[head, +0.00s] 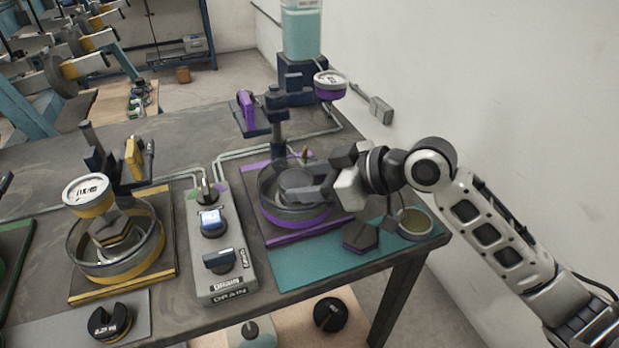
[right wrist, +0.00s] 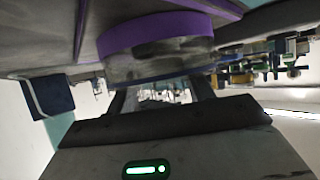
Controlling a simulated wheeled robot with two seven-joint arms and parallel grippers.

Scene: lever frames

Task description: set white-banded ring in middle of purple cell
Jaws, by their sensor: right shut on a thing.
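The purple cell (head: 297,226) is a clear round dish with a purple band, standing on a purple-edged plate; its band also shows close up in the right wrist view (right wrist: 155,34). My right gripper (head: 308,190) reaches in from the right over the cell, its fingers at the dish's rim. It is shut on a grey round piece (head: 294,180), seen through the clear wall within the dish outline. I take this for the white-banded ring, but its band cannot be made out. Whether it touches the cell floor is hidden. My left gripper is not in view.
A teal mat (head: 310,270) at the table's right corner bears a dark hexagonal block (head: 360,237) and a round open cup (head: 415,222). Left are a grey control box (head: 222,265) and a yellow cell (head: 120,265). A purple-handled clamp (head: 246,108) stands behind the purple cell.

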